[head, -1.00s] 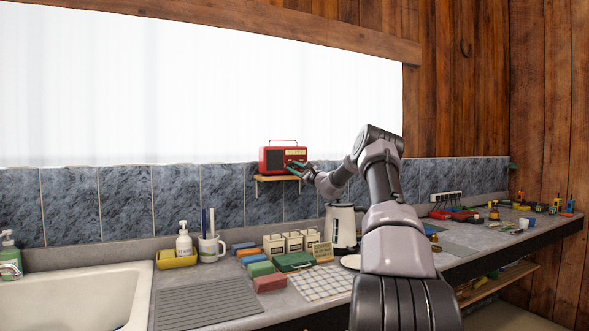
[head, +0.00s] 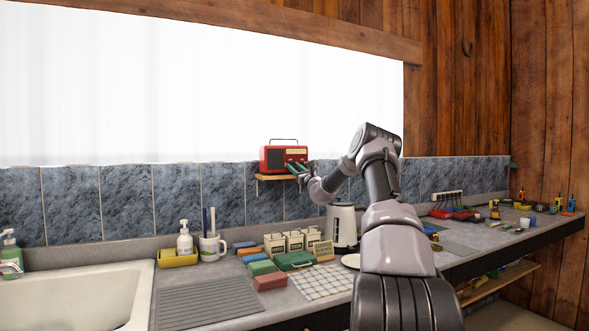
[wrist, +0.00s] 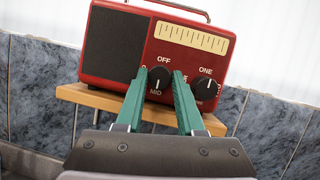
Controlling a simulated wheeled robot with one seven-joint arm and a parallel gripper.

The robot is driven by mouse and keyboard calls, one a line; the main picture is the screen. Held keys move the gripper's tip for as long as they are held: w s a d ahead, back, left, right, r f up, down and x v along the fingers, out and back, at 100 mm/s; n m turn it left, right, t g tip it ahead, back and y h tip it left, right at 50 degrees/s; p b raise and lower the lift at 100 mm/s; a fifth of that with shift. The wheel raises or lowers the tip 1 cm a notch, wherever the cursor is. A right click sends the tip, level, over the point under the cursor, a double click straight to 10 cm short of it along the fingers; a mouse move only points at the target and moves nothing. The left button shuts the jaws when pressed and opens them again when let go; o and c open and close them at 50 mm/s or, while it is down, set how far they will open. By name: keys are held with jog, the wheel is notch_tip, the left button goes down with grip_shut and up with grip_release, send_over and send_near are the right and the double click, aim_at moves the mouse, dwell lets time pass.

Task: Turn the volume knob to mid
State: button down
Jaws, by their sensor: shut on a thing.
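A red radio (wrist: 180,55) with a dark speaker grille and a pale dial stands on a small wooden shelf; it also shows in the head view (head: 272,158). Its left black knob (wrist: 159,78) has OFF above it and MID below it. A light mark shows on the knob's lower part, close to MID. My gripper (wrist: 160,73) has one green finger on each side of this knob and is shut on it. A second black knob (wrist: 207,89), labelled ONE, sits to the right, free of the fingers. The lower labels are partly hidden by the fingers.
The wooden shelf (wrist: 95,97) runs under the radio against blue tiles. On the counter below stand a kettle (head: 341,226), several canisters (head: 296,241), a mug (head: 210,247) and coloured blocks. A sink (head: 80,295) lies at the left.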

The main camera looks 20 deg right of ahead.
jog(key=shift+f, duration=0.1)
jog(key=c, duration=0.5)
grip_release()
jog(key=v, duration=1)
jog(key=shift+s+f, duration=0.1)
jog(key=shift+s, duration=0.3)
